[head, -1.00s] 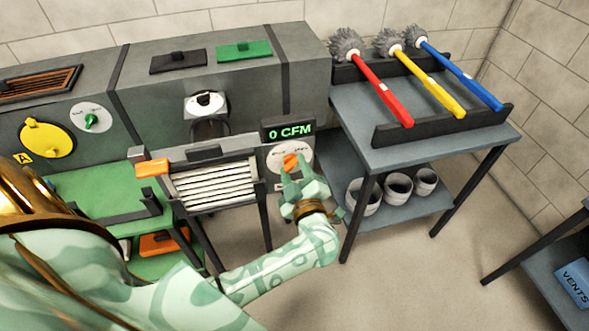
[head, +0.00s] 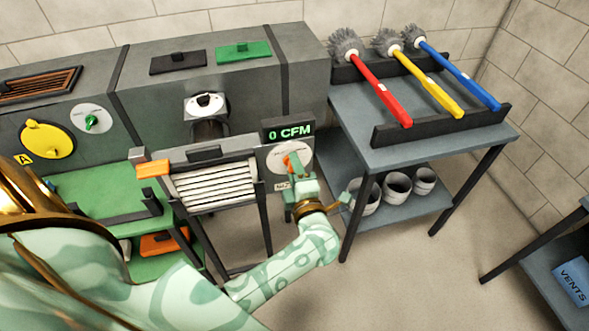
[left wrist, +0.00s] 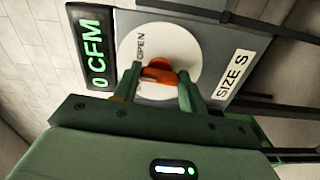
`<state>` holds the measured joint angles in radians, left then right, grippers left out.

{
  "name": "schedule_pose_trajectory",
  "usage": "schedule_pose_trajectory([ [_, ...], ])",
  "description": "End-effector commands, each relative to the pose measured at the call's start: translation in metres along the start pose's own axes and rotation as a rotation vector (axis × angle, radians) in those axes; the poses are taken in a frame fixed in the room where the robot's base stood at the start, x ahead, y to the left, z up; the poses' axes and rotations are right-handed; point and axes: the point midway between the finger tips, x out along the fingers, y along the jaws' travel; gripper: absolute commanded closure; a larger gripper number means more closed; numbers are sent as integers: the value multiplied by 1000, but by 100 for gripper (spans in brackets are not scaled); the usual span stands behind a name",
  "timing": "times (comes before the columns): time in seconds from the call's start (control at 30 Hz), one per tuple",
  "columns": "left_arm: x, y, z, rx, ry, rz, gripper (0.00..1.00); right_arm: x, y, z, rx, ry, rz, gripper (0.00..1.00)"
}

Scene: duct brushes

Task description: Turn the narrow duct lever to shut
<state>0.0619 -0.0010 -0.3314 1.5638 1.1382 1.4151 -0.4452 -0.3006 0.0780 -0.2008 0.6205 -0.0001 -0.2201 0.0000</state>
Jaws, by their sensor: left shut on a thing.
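The orange lever (head: 287,160) sits on a round white dial (head: 278,152) under the display, on the front of the narrow duct. My left gripper (head: 294,165) is at the dial, its fingers on the lever. In the left wrist view, the lever (left wrist: 160,72) is between the two green fingers of the gripper (left wrist: 162,88), which is shut on it. The word OPEN shows on the dial (left wrist: 185,45) in that view; the rest of the lettering is hidden or unclear. The display (head: 288,131) reads 0 CFM. My right gripper is out of view.
A louvred vent (head: 215,183) is left of the dial. A SIZE S label (left wrist: 233,73) is beside the dial. The floor in front is clear.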

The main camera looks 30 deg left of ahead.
Motion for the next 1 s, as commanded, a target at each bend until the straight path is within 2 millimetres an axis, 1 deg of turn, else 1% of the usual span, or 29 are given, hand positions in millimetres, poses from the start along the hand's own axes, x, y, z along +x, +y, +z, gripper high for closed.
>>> schedule_pose_trajectory([
  [0.03,-1,-3,0,-39,0,-6,81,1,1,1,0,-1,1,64],
  [0.6,-1,-4,-1,-568,3,-8,81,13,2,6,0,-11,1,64],
  [0.8,-1,-5,-1,-714,4,-9,81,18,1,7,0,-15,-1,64],
  [1.0,-2,-4,-1,-813,5,-10,81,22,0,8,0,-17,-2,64],
])
